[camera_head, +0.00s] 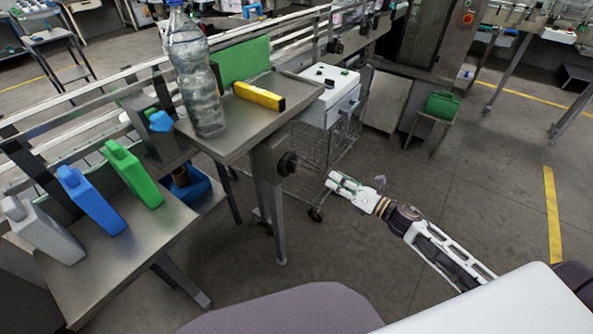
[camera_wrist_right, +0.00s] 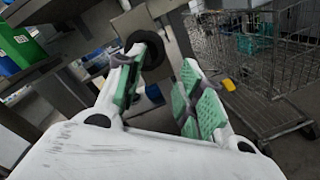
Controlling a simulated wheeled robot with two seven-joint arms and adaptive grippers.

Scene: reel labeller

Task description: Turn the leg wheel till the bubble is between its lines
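The leg wheel (camera_head: 287,163) is a dark round knob on the leg of the steel table (camera_head: 235,140). In the right wrist view the wheel (camera_wrist_right: 152,45) shows beyond the fingers, partly behind the left one. A yellow spirit level (camera_head: 259,96) lies on the table top; its bubble is too small to make out. My right gripper (camera_head: 332,182) is to the right of the wheel, apart from it. In the wrist view its green-padded fingers (camera_wrist_right: 155,88) are spread with nothing between them. My left gripper is in neither view.
A large clear bottle (camera_head: 196,85) and a green block (camera_head: 243,62) stand on the table. A wire cart (camera_head: 318,150) is behind the wheel, with a white box (camera_head: 328,97) above it. The floor (camera_head: 480,185) at right is clear.

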